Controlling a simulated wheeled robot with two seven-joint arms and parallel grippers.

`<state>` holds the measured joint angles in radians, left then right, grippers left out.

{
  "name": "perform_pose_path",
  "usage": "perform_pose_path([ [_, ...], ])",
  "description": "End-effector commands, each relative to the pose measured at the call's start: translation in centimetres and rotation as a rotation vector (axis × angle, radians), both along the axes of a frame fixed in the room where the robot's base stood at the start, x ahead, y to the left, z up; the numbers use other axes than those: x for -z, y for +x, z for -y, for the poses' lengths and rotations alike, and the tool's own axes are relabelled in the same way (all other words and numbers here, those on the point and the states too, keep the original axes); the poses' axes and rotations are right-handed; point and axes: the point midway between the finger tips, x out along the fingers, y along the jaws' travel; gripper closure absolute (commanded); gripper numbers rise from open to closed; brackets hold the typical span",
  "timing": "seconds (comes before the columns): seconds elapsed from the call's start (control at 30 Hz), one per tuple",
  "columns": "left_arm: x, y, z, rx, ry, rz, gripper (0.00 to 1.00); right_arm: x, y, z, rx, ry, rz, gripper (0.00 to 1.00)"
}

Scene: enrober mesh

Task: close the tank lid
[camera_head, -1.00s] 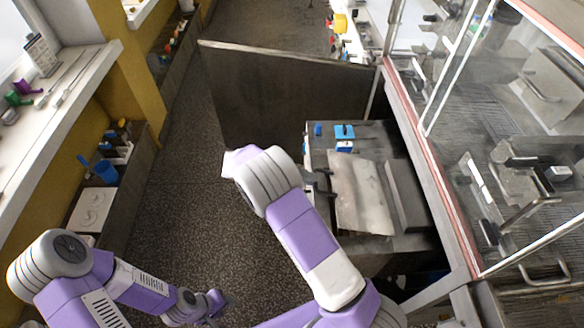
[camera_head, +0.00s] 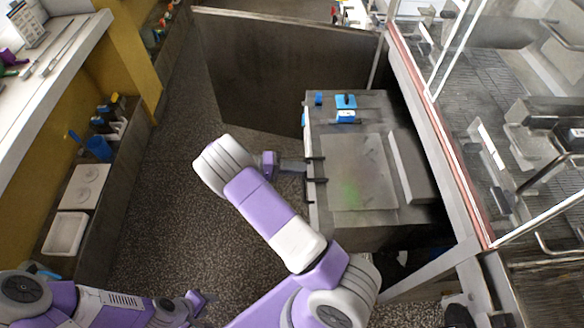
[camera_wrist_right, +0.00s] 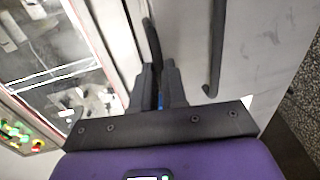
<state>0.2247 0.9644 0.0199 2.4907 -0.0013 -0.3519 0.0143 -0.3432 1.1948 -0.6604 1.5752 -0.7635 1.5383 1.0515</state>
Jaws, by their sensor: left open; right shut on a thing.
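The tank lid (camera_head: 362,185) is a worn grey metal panel on top of the steel tank (camera_head: 328,222). It looks about flat over the tank top; I cannot tell whether its edge is fully seated. Dark handle parts (camera_head: 316,158) stick out at its left side. My right gripper (camera_head: 308,168) reaches them from the left. In the right wrist view its fingers (camera_wrist_right: 158,88) are shut on a black handle bar (camera_wrist_right: 152,42), with another black bar (camera_wrist_right: 216,60) beside it. My left gripper (camera_head: 197,303) is open, low at the left, away from the tank.
Blue fittings (camera_head: 345,102) sit at the tank's back edge. A glass-walled machine (camera_head: 520,130) stands close on the right. A dark panel (camera_head: 285,75) stands behind. A shelf with a white tray (camera_head: 66,233) runs along the left. The speckled floor (camera_head: 165,190) between is clear.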

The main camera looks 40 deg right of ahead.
Motion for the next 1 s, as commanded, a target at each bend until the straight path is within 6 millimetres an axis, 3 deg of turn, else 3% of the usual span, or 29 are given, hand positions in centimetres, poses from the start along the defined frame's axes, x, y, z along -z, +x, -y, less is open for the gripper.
perform_pose_path([
  [0.03, 0.2, 0.0, 0.0, 0.000, 0.000, 0.000, 0.57, 1.7, -0.4, -0.4, 0.003, 0.038, 0.004, 1.00],
  [0.23, 0.2, 0.0, 0.0, 0.000, 0.000, 0.000, 0.57, 1.7, -0.4, -0.4, 0.002, 0.038, 0.003, 1.00],
  [0.27, 0.2, 0.0, 0.0, 0.000, 0.000, 0.000, 0.57, 1.7, -0.4, -0.4, 0.002, 0.038, 0.003, 0.83],
  [0.4, 0.2, 0.0, 0.0, 0.000, 0.000, 0.000, 0.57, 1.6, -0.3, -0.4, 0.002, 0.038, 0.003, 0.62],
  [0.77, 0.1, 0.0, 0.0, 0.000, 0.000, 0.000, 0.57, 1.4, -0.1, -0.5, -0.002, 0.036, 0.008, 0.62],
  [1.0, -0.6, 0.0, 0.0, 0.000, 0.000, 0.000, 0.57, 0.6, 1.8, -3.1, -0.007, 0.035, 0.011, 0.62],
])
